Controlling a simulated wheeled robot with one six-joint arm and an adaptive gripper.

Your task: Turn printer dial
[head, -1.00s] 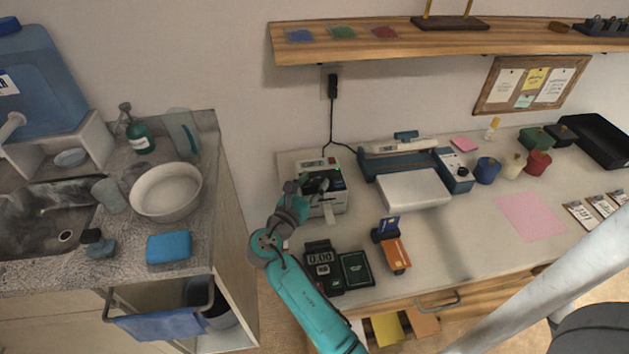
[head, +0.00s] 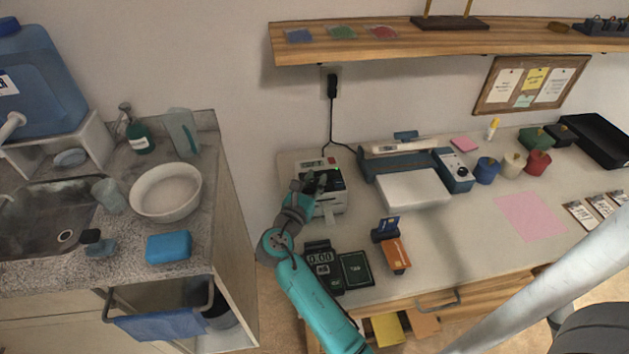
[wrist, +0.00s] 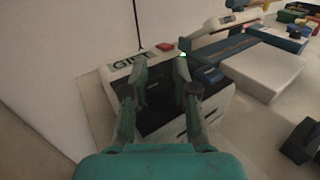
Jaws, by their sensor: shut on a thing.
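The small white and dark printer (head: 324,196) stands at the left end of the desk.
A card reader (head: 320,265) and a dark green box (head: 356,268) lie in front of the printer. A blue and white machine (head: 412,188) stands to its right. The wall is close behind; a shelf (head: 400,43) hangs above.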

